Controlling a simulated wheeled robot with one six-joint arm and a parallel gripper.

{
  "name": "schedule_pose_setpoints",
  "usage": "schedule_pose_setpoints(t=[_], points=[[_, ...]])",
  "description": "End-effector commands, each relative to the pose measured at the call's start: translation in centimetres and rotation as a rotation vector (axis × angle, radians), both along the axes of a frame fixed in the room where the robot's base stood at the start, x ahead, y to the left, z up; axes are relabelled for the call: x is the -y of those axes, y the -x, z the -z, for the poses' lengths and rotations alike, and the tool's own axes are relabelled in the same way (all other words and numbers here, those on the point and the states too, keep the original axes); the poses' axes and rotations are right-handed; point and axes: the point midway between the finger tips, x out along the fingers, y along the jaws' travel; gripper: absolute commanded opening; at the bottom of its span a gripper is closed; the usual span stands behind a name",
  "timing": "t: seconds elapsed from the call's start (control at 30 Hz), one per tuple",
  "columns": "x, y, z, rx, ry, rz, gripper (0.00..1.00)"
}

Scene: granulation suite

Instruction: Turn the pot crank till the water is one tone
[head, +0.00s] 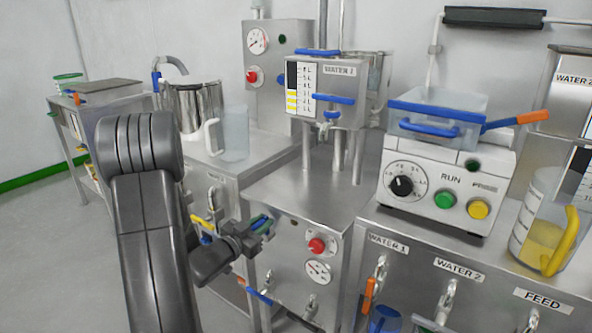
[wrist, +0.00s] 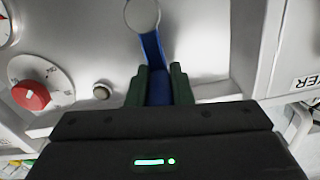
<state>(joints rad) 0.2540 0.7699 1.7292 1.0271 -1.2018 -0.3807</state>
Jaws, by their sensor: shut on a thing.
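My gripper (head: 262,224) is at the front of the middle steel cabinet (head: 320,205), left of a red knob and a dial. In the wrist view its green fingers (wrist: 160,88) are shut on a blue handle (wrist: 152,50). The handle runs to a round grey hub (wrist: 142,15) on the steel panel; I take it for the crank. The inside of the pot is hidden, and I cannot tell the water's tone.
The red knob (head: 317,245) and dial (head: 318,271) are close right of my gripper. A clear jug (head: 234,133) stands on the left counter. Taps line the right cabinet front. A jug with yellow liquid (head: 543,235) is at far right. Open floor lies at left.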

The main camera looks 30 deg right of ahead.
Motion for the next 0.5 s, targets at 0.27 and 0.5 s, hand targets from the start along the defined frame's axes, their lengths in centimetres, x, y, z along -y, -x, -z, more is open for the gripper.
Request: schedule_pose_setpoints(t=[0.27, 0.5], points=[[-0.01, 0.02, 0.03, 0.000, -0.001, 0.000, 0.00], [0.19, 0.48, 0.26, -0.001, -0.001, 0.002, 0.00]])
